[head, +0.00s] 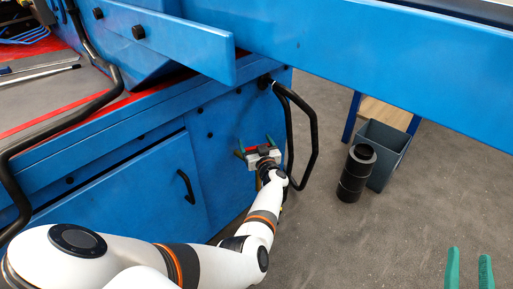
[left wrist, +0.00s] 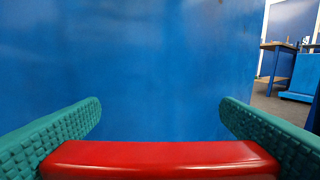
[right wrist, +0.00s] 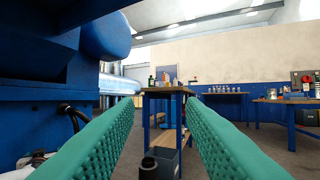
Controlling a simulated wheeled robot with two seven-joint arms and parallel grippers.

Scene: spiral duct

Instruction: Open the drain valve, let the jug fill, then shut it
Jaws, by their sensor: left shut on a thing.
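My left gripper (head: 256,147) is at the blue machine's side panel, below the table edge. In the left wrist view its green fingers are shut on a red bar-shaped handle (left wrist: 160,160), which spans between them close to the blue panel. I take this as the drain valve handle; the valve body and outlet are hidden behind my gripper and arm. I cannot make out the jug or any flow. My right gripper (head: 468,269) is open and empty, above the floor at the lower right; its fingers also show in the right wrist view (right wrist: 160,112).
A bent black pipe handle (head: 305,140) sticks out just right of my left gripper. A dark cylinder (head: 356,173) and a grey bin (head: 388,150) stand on the floor further right. A long blue beam (head: 380,62) crosses above.

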